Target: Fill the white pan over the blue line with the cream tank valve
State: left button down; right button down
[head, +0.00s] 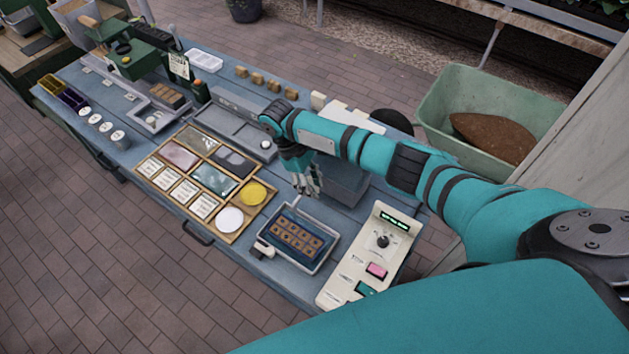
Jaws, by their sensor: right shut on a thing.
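A pan with a pale rim (316,267) stands near the front edge of the bench. It holds a dark tray with a grid of brown blocks (297,238). I cannot make out a blue line or water level in it. My right gripper (309,190) points down just behind the pan, beside a grey-blue box (346,187) partly hidden by my arm. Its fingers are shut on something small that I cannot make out. I cannot clearly identify the cream tank or its valve. My left gripper is not in view.
A cream control panel (388,262) with a knob and coloured buttons stands right of the pan. A wooden divided tray (233,235) with cards and discs lies left. A green tub (440,113) of brown soil stands beyond my arm.

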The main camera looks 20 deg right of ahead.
jog(key=shift+w, duration=0.1)
dwell(0.4)
jog(key=c, duration=1.1)
grip_release()
jog(key=v, duration=1.2)
jog(key=shift+r, duration=0.1)
